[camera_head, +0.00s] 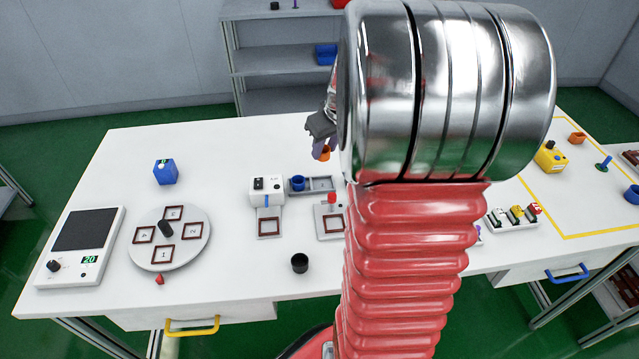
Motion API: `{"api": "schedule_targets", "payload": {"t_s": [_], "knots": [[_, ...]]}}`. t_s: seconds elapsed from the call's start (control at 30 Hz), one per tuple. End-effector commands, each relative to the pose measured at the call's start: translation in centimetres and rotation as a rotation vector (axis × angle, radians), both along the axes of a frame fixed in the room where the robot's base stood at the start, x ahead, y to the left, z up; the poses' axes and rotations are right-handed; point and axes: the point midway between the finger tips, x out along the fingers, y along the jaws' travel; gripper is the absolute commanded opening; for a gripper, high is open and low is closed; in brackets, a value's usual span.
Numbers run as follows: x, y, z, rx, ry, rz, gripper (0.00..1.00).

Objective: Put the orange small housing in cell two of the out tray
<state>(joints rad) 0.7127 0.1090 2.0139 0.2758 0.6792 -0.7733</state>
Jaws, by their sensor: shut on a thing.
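My gripper (321,143) is at the centre of the head view, left of my large arm joint. It is shut on the orange small housing (323,155), which hangs above the table; the jaws partly hide it. Below it on the table lies a grey tray (320,190) with a row of cells, which looks like the out tray. A blue housing (298,183) stands in its left cell. The cells to the right of it look empty, and my arm may hide the tray's right end. I cannot read any cell numbers.
A white machine (266,190) stands left of the tray, and a press with a red knob (332,198) stands in front. A black cup (299,263) is near the front edge. A round dial plate (190,243) and scale (72,255) are left. Another orange housing (578,138) is far right.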

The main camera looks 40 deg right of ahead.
Motion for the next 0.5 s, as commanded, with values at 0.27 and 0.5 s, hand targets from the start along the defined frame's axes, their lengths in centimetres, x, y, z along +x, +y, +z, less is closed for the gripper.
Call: {"api": "schedule_targets", "payload": {"t_s": [0.27, 0.5], "knots": [[0.1, 0.2, -1.2, 0.002, 0.003, 0.003, 0.05], [0.1, 0.3, -5.0, 0.003, 0.003, 0.004, 0.05]]}}
